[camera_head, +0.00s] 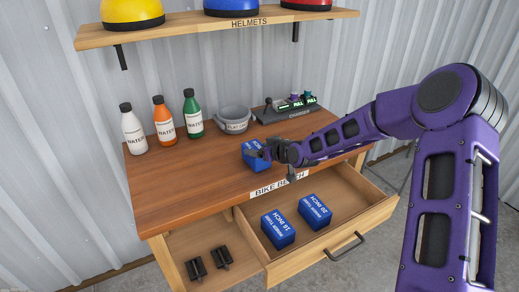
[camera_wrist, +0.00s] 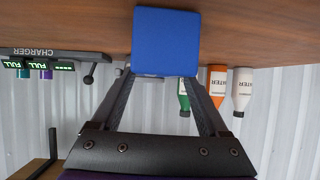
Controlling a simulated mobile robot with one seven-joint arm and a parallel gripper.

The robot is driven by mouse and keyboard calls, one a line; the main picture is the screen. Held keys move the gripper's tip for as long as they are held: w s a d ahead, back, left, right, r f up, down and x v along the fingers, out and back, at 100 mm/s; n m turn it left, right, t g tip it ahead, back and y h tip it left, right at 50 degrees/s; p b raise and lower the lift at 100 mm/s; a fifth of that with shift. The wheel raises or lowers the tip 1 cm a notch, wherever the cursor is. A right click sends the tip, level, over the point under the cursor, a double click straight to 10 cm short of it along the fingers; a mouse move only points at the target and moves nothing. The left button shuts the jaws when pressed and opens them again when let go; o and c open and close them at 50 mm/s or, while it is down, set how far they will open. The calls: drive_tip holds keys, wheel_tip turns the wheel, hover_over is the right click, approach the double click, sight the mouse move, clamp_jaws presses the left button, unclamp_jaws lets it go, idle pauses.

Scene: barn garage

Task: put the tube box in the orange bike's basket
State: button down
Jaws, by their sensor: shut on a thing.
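My gripper (camera_head: 268,150) is shut on a blue tube box (camera_head: 253,157) at the front of the wooden bench top. The box's lettering is partly hidden by my gripper, so its size cannot be read. In the wrist view the same box shows as a plain blue face between the two fingers (camera_wrist: 165,78). I cannot tell whether it rests on the bench or is just above it. Two other blue tube boxes, a 16 inch one (camera_head: 278,230) and a 20 inch one (camera_head: 315,212), lie in the open drawer. No orange bike or basket is in view.
White (camera_head: 133,131), orange (camera_head: 164,122) and green (camera_head: 193,115) water bottles, a grey bowl (camera_head: 234,120) and a charger (camera_head: 289,109) stand along the bench's back. The open drawer (camera_head: 345,240) juts forward. A helmet shelf (camera_head: 215,30) hangs above. Two black pedal-like pieces (camera_head: 209,263) lie below left.

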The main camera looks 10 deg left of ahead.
drive_tip(key=shift+f, duration=0.1)
unclamp_jaws()
